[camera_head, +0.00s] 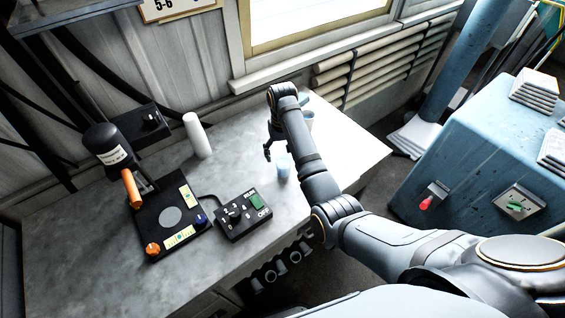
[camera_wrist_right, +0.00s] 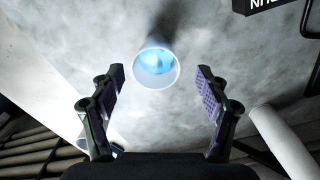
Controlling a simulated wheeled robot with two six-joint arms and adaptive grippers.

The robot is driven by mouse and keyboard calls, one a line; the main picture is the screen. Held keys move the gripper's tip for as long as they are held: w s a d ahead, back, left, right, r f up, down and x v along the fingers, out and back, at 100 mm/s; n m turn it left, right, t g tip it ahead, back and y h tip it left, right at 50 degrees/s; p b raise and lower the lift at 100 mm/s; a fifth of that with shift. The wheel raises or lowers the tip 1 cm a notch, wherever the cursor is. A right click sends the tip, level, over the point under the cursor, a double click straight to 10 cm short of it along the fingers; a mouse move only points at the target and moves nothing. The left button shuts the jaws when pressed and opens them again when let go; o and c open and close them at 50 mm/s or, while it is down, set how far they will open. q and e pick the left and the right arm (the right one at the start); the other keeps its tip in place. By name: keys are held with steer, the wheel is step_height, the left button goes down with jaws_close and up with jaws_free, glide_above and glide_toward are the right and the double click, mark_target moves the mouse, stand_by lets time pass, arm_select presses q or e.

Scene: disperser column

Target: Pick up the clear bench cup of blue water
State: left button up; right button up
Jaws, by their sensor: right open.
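The clear cup of blue water (camera_head: 284,167) stands upright on the grey bench, just left of my right arm. In the right wrist view the cup (camera_wrist_right: 156,68) is seen from above, with pale blue water inside. My right gripper (camera_head: 273,146) is open and empty, just behind the cup in the head view. In the wrist view its two fingers (camera_wrist_right: 160,78) are spread to either side, with the cup ahead between the tip lines and apart from both. My left gripper is not in view.
A second clear cup (camera_head: 308,119) stands behind my right arm, partly hidden. A black control box (camera_head: 244,215), a black stand with a plate (camera_head: 170,215) and a white cylinder (camera_head: 197,135) are left of the cup. The bench's right end (camera_head: 355,150) is bare.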

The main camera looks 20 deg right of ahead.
mark_target(283, 167)
step_height(283, 167, down, 2)
steer(key=shift+f, duration=0.25)
steer(key=shift+w+f, duration=0.1)
steer(key=shift+f, duration=0.25)
steer(key=shift+w+d+f+p, duration=0.1)
steer(key=shift+f+p, duration=0.3)
steer(key=shift+p, duration=0.1)
steer(key=f, duration=0.4)
steer(key=shift+d+p, duration=0.2)
steer(key=shift+p, duration=0.2)
steer(key=shift+w+f, duration=0.1)
steer(key=shift+f, duration=0.15)
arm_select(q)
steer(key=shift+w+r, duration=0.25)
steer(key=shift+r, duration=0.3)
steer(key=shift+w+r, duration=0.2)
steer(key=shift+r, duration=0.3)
arm_select(e)
steer(key=c, duration=1.3)
